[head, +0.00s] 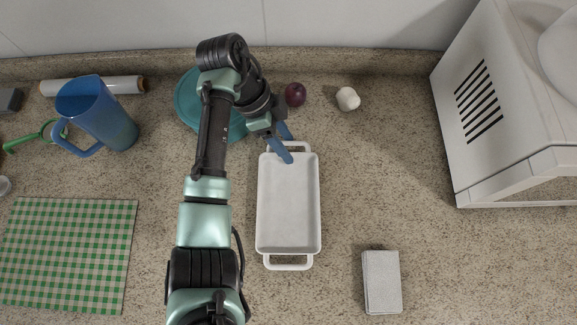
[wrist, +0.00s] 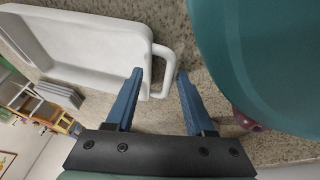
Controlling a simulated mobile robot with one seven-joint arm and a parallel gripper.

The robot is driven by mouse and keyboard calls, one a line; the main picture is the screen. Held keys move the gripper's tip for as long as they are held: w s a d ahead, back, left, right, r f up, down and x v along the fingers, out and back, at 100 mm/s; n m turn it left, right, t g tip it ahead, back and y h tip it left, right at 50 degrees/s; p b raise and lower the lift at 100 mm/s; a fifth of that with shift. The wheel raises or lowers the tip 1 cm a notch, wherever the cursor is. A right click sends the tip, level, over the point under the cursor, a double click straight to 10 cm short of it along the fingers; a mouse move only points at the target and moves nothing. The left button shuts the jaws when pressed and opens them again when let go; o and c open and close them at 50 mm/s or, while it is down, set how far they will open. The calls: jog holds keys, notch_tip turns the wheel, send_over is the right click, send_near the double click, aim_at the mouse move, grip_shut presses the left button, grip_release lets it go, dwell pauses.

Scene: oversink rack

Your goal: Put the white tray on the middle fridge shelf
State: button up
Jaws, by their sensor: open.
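The white tray (head: 288,203) is a rectangular dish with a loop handle at each short end, lying on the speckled counter. My gripper (head: 287,144) is at its far handle in the head view. In the wrist view the tray (wrist: 80,40) fills the upper left, and my open blue fingers (wrist: 157,85) stand on either side of its handle (wrist: 163,62). I cannot tell whether either finger touches the handle. Neither view shows a fridge shelf that I can make out.
A teal round item (head: 187,103) lies partly behind my arm, with a plum-like fruit (head: 295,94) and a white lump (head: 347,99) nearby. A grey block (head: 381,281) lies right of the tray. A blue pitcher (head: 100,115) and checked cloth (head: 68,253) are left; a white appliance (head: 500,100) is right.

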grip_shut()
dwell(0.4)
